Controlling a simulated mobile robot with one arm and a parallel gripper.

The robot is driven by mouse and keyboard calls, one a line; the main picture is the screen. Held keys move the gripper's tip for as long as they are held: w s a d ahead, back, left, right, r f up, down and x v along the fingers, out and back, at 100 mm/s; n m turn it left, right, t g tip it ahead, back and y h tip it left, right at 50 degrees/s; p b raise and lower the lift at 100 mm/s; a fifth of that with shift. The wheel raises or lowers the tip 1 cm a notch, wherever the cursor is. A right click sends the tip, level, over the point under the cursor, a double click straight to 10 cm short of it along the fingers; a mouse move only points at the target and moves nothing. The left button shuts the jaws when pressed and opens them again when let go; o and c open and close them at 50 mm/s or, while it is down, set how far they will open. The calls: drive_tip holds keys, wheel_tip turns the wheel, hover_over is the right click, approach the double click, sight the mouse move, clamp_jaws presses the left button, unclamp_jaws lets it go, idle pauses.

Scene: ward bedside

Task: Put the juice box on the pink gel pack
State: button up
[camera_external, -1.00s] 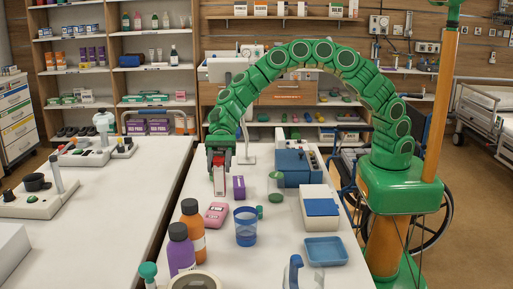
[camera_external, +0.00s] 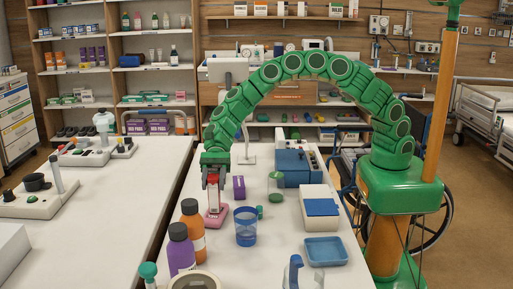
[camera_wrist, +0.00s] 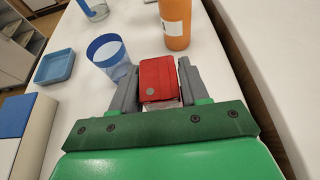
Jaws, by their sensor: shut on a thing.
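The juice box (camera_external: 214,198), white with a red top, is upright between the fingers of my gripper (camera_external: 213,180). In the wrist view its red top (camera_wrist: 160,78) sits between the two grey fingers of my gripper (camera_wrist: 158,88), which is shut on it. The pink gel pack (camera_external: 217,217) lies flat on the white table, directly below the box in the external view. The box's lower end overlaps the pack there; I cannot tell whether they touch. The pack is hidden in the wrist view.
A blue cup (camera_external: 246,227) stands right of the pack. Orange (camera_external: 193,224) and purple (camera_external: 181,252) bottles stand in front of it. A blue tray (camera_external: 326,250) lies farther right.

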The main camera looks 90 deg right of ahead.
drive_tip(key=shift+f, duration=0.15)
drive_tip(key=o, duration=1.2)
drive_tip(key=shift+d+r, duration=0.25)
drive_tip(key=v, duration=1.1)
drive_tip(key=shift+d, duration=0.25)
drive_tip(key=shift+r, duration=0.15)
